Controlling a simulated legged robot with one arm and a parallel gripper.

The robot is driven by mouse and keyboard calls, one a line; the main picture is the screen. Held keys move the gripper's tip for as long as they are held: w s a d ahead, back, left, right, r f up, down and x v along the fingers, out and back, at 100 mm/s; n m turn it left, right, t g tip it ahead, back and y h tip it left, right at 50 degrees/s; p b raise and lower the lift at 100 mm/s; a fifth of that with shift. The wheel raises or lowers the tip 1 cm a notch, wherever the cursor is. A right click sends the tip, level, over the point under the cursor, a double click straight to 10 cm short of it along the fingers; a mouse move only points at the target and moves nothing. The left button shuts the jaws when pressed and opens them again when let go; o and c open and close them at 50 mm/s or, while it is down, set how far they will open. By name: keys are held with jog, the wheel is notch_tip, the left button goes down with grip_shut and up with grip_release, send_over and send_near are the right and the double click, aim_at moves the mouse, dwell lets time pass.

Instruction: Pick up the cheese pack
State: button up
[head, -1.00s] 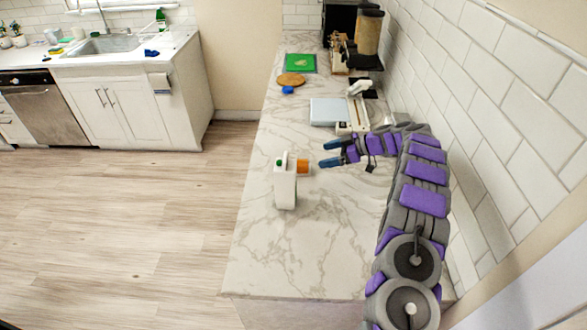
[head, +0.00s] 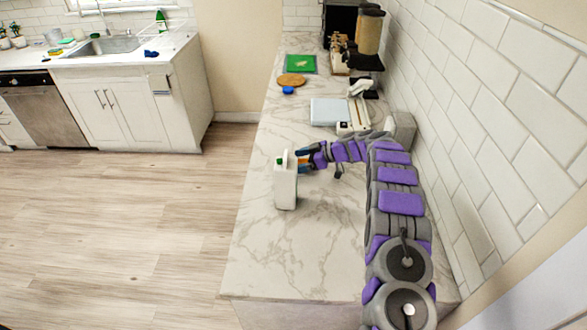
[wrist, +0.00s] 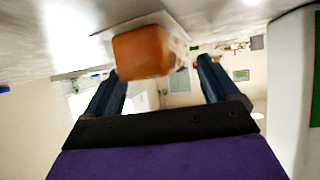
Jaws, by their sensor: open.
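The likely cheese pack is an orange block (wrist: 142,52). It shows in the wrist view between and just beyond the two fingertips, nearer the left finger. In the head view only a small bit of orange shows beside a white upright device, mostly hidden by my gripper (head: 303,160). My gripper is open, with its blue fingers apart on either side of the block in the wrist view (wrist: 157,68). I cannot tell whether a finger touches it.
The front marble counter (head: 290,255) is clear; a tiled wall (head: 500,130) bounds the right.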

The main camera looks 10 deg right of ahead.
jog(key=c, duration=1.5)
